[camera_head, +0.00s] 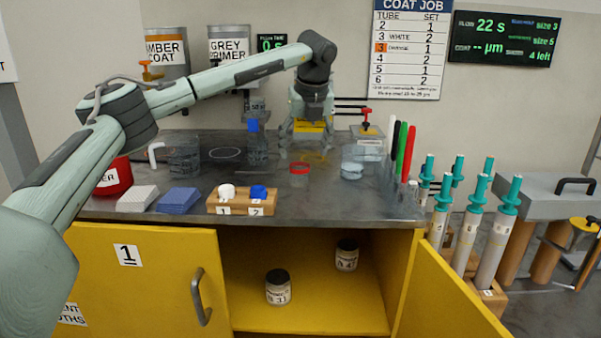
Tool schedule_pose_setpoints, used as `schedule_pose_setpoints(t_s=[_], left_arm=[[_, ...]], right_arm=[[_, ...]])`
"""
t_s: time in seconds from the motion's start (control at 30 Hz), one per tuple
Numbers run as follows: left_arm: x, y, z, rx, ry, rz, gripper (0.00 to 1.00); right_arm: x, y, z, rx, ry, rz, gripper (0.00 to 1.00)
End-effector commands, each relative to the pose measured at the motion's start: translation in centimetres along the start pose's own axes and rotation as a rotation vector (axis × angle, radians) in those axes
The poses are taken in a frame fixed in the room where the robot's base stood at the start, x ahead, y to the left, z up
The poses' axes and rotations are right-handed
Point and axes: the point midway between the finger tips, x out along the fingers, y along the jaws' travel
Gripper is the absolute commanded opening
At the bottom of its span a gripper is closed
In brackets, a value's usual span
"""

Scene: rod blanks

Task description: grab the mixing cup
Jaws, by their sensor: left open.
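A small clear cup with a red rim (299,170) stands on the dark worktop (330,207) near the middle. A larger clear vessel with a white handle (182,158) stands further left. No label shows which of them is the mixing cup. My left gripper (307,146) points down over the back of the worktop, behind the red-rimmed cup in the picture. Its fingers are spread apart and I see nothing between them that it grips. A yellow patch (312,127) shows at the gripper, partly hidden by it. My right gripper is not in view.
A wooden block (241,208) with white and blue caps sits at the front edge. Clear dishes (352,171) and upright coloured rods (403,150) stand to the right. The cabinet below is open, with two jars (278,288) inside. Several teal-topped tubes (495,235) stand at right.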

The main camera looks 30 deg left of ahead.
Motion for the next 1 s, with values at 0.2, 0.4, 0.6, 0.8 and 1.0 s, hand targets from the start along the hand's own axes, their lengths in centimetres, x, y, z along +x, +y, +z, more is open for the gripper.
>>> schedule_pose_setpoints(t_s=[0.2, 0.4, 0.6, 0.8, 1.0], left_arm=[[2.3, 0.1, 0.0, 0.001, 0.001, 0.001, 0.70], [4.9, 0.6, 0.0, 0.001, 0.001, 0.003, 0.70], [7.3, 0.6, -0.1, 0.001, 0.000, 0.000, 0.70], [7.6, 0.6, -0.1, 0.001, 0.000, -0.001, 0.70], [7.6, 0.6, -0.1, 0.001, 0.000, -0.001, 0.54]], right_arm=[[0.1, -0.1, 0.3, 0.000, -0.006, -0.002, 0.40], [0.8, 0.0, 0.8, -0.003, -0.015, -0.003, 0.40], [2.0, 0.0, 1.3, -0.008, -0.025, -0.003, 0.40], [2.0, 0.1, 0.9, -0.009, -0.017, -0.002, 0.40], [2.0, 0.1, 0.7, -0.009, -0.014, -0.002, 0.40]])
